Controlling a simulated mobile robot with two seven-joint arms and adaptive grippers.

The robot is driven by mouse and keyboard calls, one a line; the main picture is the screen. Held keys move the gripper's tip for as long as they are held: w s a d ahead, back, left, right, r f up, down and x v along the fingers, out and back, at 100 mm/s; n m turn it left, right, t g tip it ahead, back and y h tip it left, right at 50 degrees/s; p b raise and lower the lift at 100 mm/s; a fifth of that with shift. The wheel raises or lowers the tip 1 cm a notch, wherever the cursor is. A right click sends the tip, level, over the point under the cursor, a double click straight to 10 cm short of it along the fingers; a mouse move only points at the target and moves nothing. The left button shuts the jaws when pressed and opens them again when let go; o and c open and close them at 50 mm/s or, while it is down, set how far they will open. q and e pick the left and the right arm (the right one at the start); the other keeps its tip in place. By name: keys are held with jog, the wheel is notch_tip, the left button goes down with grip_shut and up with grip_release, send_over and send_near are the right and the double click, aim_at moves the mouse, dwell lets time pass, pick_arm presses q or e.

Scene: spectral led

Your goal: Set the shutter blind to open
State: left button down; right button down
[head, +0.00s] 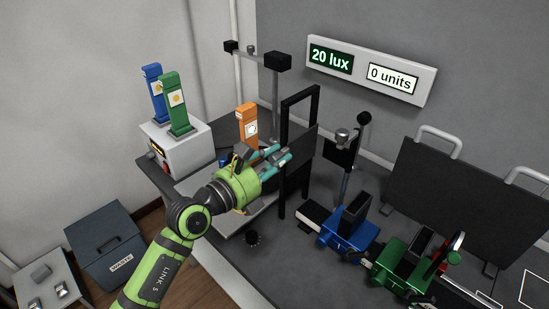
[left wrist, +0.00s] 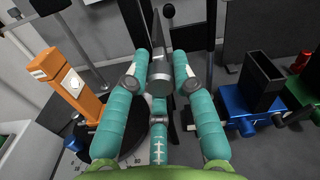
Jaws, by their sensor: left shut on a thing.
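The shutter blind (head: 304,141) is a dark panel at a tall black frame (head: 299,96) in the middle of the bench. In the left wrist view the panel (left wrist: 162,38) shows nearly edge-on, with a grey cylindrical knob (left wrist: 160,78) on the near side. My left gripper (head: 284,155), with green palm and teal fingers, is at the panel's left side. In the left wrist view its fingers (left wrist: 161,66) are closed around the knob. The fingers partly hide the panel's lower part. My right gripper is in neither view.
An orange module (head: 246,125) stands close behind the left gripper. Blue (head: 348,234) and green (head: 402,265) holders stand to the right. A grey box (head: 180,148) holds blue and green modules at left. The wall display (head: 371,71) reads 20 lux and 0 units.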

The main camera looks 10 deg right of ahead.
pick_arm(q)
notch_tip(320, 180, up, 8)
jog(key=p, duration=0.7)
jog(key=shift+r, duration=0.2)
jog(key=c, duration=1)
grip_release()
jog(key=shift+f, duration=0.1)
jog(key=shift+a, duration=0.1)
jog(key=v, duration=1.2)
